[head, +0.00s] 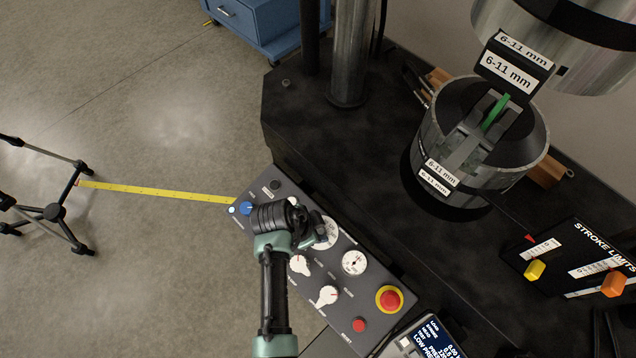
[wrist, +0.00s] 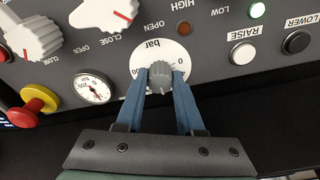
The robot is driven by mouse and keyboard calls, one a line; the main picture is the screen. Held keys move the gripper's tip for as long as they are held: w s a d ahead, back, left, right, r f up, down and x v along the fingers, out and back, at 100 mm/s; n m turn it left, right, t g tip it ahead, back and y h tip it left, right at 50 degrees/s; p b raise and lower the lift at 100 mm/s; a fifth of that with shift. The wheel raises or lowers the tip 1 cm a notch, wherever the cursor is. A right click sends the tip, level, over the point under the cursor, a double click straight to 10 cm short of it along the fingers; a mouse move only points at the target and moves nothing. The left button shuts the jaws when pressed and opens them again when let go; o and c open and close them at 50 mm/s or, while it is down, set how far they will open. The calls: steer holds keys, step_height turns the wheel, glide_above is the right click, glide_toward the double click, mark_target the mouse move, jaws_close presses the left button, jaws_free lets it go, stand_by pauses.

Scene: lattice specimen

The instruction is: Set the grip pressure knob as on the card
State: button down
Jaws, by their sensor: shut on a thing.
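The grip pressure knob (wrist: 160,77) is a grey ridged knob on a round white dial marked "bar" (wrist: 147,54) in the wrist view. My gripper (wrist: 161,82) has its two blue fingers closed on either side of the knob. The fingers cover parts of the scale, so I cannot read the exact setting. In the head view, my gripper (head: 305,240) is at the control panel (head: 345,325), and part of the white dial (head: 327,233) shows beside it; the knob is hidden there.
A pressure gauge (head: 355,262), white selector knobs (head: 328,296) and a red emergency stop (head: 390,299) share the panel. A lit display (head: 432,340) stands beside it. The steel grip (head: 480,140) holds a green specimen (head: 495,113). A tripod (head: 55,212) stands on the floor.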

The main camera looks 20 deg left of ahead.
stand_by(0.3)
steer(key=c, duration=0.5)
jaws_free()
steer(key=shift+r, duration=0.1)
steer(key=v, duration=1.3)
steer(key=shift+s+a, duration=0.1)
